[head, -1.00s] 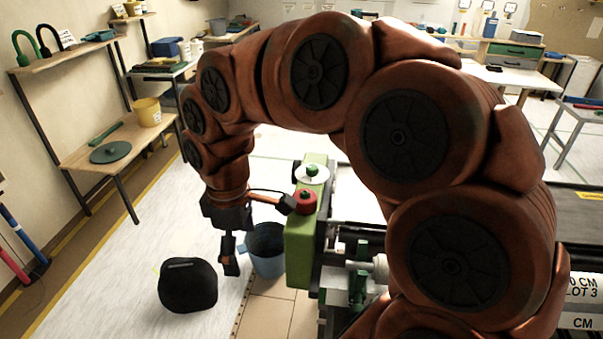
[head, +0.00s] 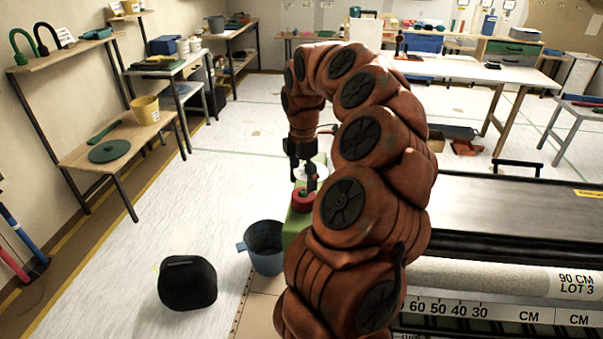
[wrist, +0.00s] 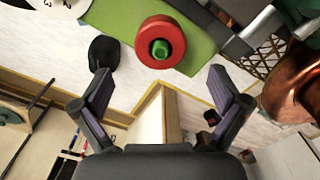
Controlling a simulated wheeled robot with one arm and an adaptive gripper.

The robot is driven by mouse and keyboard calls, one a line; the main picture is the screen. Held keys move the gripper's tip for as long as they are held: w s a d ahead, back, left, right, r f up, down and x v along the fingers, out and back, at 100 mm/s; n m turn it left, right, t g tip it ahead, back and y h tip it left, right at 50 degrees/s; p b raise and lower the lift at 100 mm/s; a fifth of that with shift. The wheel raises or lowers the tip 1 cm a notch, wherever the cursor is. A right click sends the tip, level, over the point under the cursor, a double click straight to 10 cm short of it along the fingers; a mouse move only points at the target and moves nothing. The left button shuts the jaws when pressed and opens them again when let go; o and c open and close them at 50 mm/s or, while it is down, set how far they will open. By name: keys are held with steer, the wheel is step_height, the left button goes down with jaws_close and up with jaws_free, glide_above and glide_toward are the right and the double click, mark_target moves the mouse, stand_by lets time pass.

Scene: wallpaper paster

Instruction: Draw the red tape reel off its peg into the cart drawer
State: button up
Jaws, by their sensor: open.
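The red tape reel (head: 303,199) sits at the near end of the green machine housing (head: 293,226). In the wrist view the red reel (wrist: 150,27) is around a green peg (wrist: 160,48) on the green panel. My gripper (head: 304,180) is just above the reel in the head view, pointing down. In the wrist view my gripper (wrist: 163,84) is open and empty, its fingers wide apart, with the reel ahead of the gap and apart from both fingers. I cannot make out the cart drawer for certain.
A blue bucket (head: 264,246) and a black rounded object (head: 188,283) stand on the floor beside the machine. A white disc (wrist: 42,12) is near the reel. The paster's long bed (head: 510,205) lies to the right.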

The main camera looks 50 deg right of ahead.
mark_target(302, 191)
steer(key=shift+f+p, duration=0.75)
steer(key=shift+f, duration=2.85)
steer(key=shift+c, duration=0.4)
steer(key=shift+a+r, duration=0.1)
steer(key=c, duration=1.3)
